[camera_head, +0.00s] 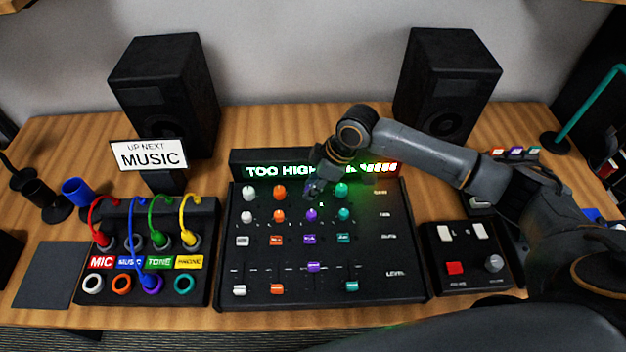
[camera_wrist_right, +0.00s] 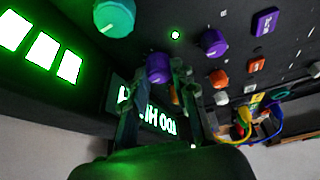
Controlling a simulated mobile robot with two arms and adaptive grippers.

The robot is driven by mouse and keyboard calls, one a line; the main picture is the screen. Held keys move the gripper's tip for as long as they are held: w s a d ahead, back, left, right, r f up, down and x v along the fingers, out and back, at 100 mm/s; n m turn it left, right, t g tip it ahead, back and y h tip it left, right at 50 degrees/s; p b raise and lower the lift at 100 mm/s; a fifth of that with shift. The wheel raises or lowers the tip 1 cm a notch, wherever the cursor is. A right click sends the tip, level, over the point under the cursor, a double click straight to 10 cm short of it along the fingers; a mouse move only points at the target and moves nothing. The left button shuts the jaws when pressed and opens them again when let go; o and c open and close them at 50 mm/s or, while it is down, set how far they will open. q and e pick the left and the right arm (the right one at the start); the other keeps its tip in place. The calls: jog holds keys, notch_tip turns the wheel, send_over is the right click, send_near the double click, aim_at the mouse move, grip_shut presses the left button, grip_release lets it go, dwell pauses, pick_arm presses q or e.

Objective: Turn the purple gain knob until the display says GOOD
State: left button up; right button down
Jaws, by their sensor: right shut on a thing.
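The mixer (camera_head: 375,270) lies flat in the middle of the table. Its display (camera_head: 275,171) reads "TOO HIGH" in bright letters, with a lit level bar (camera_head: 378,168) to the right; my arm hides part between them. My right gripper (camera_head: 314,186) is shut on the purple gain knob (camera_wrist_right: 158,68) in the top row. In the wrist view the knob sits at the fingertips. The knob is mostly hidden in the head view. My left gripper is not in view.
A teal knob (camera_head: 342,190) and an orange knob (camera_head: 279,193) flank the gripper closely. Another purple knob (camera_head: 311,214) is just below. A patch box with cables (camera_head: 150,270) stands left, a switch box (camera_head: 465,270) right. Speakers (camera_head: 165,95) stand behind.

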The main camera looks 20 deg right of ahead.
jog(key=shift+w+n+g, duration=0.1)
jog(key=shift+n+g, duration=0.3)
jog(key=shift+n, duration=0.8)
jog(key=c, duration=1.4)
grip_release()
jog(key=shift+o, duration=0.2)
jog(key=shift+d+r, duration=0.1)
jog(key=shift+r, duration=0.1)
jog(key=v, duration=1.1)
jog(key=shift+d+r, duration=0.2)
jog(key=shift+d, duration=0.05)
